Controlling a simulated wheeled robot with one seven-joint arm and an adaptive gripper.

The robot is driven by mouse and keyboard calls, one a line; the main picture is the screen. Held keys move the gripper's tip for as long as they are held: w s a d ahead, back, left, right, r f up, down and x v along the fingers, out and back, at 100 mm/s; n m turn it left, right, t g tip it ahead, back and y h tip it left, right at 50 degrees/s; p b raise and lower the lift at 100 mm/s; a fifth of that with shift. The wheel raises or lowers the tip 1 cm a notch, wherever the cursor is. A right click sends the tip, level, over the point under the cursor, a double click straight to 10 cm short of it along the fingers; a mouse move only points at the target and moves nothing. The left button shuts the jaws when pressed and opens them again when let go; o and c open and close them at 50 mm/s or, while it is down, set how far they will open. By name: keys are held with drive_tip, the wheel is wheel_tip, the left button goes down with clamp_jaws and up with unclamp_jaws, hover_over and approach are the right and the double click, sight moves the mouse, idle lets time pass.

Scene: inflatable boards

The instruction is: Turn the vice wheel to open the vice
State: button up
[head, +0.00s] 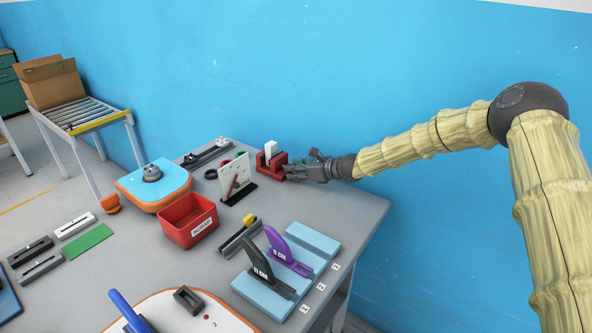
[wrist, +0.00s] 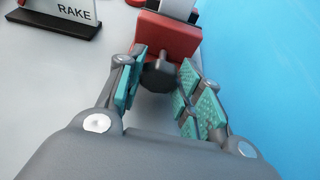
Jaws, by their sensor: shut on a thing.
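The red vice (head: 270,164) stands at the back right of the workbench near the blue wall, with a white block (head: 270,150) upright between its jaws. In the wrist view the red vice body (wrist: 168,36) is straight ahead, and its dark wheel (wrist: 158,76) faces me. My gripper (head: 297,168) reaches in from the right, low over the bench. In the wrist view its teal-padded fingers lie on either side of the wheel and are shut on it. The wheel is hidden by the fingers in the head view.
A red scrap bin (head: 188,222) and blue gauge blocks (head: 310,240) are nearer. The blue wall is close on the right in the wrist view.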

drive_tip(key=shift+f+b, duration=0.15)
drive_tip(key=shift+b, duration=1)
drive_tip(key=n+t+b, duration=0.1)
drive_tip(key=b, duration=0.4)
drive_tip(key=shift+w+b, duration=0.1)
drive_tip(key=shift+b, duration=0.25)
drive_tip(key=n+t+h+b, duration=0.1)
drive_tip(key=n+b, duration=0.1)
drive_tip(key=b, duration=1.5)
drive_tip(key=shift+o, duration=0.2)
drive_tip(key=n+b, duration=0.1)
drive_tip(key=b, duration=0.6)
drive_tip(key=n+t+b, duration=0.1)
drive_tip(key=b, duration=0.6)
drive_tip(key=shift+s+t+h+b, duration=0.25)
drive_tip(key=shift+t+h+b, duration=0.05)
drive_tip(key=shift+r+n, duration=0.2)
drive_tip(key=shift+n, duration=0.1)
drive_tip(key=shift+f, duration=0.25)
drive_tip(key=o, duration=1)
drive_tip(key=shift+f, duration=0.1)
drive_tip(key=shift+s, duration=0.1)
